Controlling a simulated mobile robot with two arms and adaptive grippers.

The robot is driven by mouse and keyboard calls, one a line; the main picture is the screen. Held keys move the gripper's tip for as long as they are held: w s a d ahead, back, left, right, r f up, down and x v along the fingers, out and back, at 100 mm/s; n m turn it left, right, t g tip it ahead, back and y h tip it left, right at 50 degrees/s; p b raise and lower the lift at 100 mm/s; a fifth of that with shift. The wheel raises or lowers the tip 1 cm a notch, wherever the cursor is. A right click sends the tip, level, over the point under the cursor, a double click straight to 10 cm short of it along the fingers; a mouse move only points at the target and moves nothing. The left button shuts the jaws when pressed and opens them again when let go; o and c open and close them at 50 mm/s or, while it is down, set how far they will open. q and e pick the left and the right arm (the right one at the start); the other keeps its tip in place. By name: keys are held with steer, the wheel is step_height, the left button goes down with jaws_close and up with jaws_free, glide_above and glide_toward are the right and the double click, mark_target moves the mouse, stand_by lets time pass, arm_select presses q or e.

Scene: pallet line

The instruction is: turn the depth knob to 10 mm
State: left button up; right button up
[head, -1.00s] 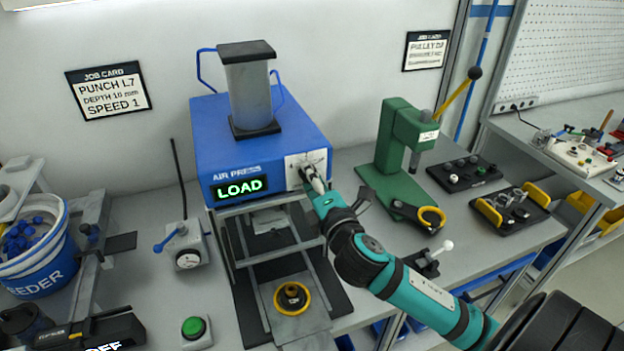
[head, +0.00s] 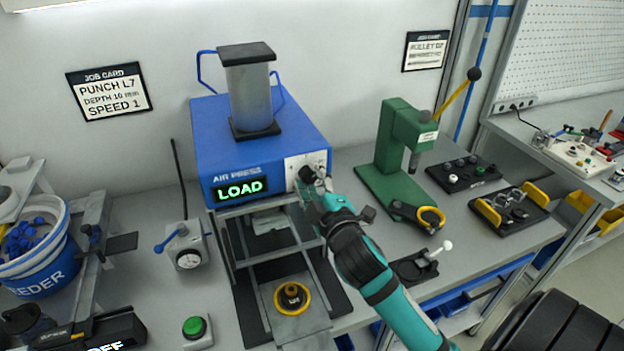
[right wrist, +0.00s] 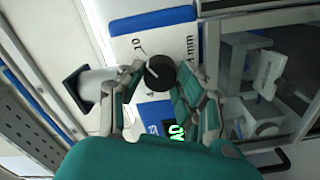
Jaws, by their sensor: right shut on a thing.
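The blue air press (head: 250,150) stands on the bench with its display reading LOAD. The black depth knob (head: 313,172) is on the white dial plate (head: 293,165) at the right of the press front. In the right wrist view the knob (right wrist: 160,72) is round and black with a white pointer line; parts of the printed scale, including "mm", show on the plate around it. My right gripper (head: 318,182) is at the knob, and in the right wrist view its fingers (right wrist: 160,85) are on either side of the knob, shut on it. My left gripper is out of view.
A yellow ring with a dark part (head: 292,297) sits under the press. A green arbor press (head: 400,160) stands to the right of my right arm. A gauge box with a blue lever (head: 186,247) and a green button (head: 195,328) are at the left. The job card (head: 108,91) reads depth 10 mm.

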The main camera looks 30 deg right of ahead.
steer(key=shift+f+m, duration=0.15)
steer(key=shift+m, duration=0.15)
steer(key=o, duration=0.9)
steer(key=shift+s, duration=0.1)
steer(key=v, duration=0.7)
steer(key=shift+s, duration=0.2)
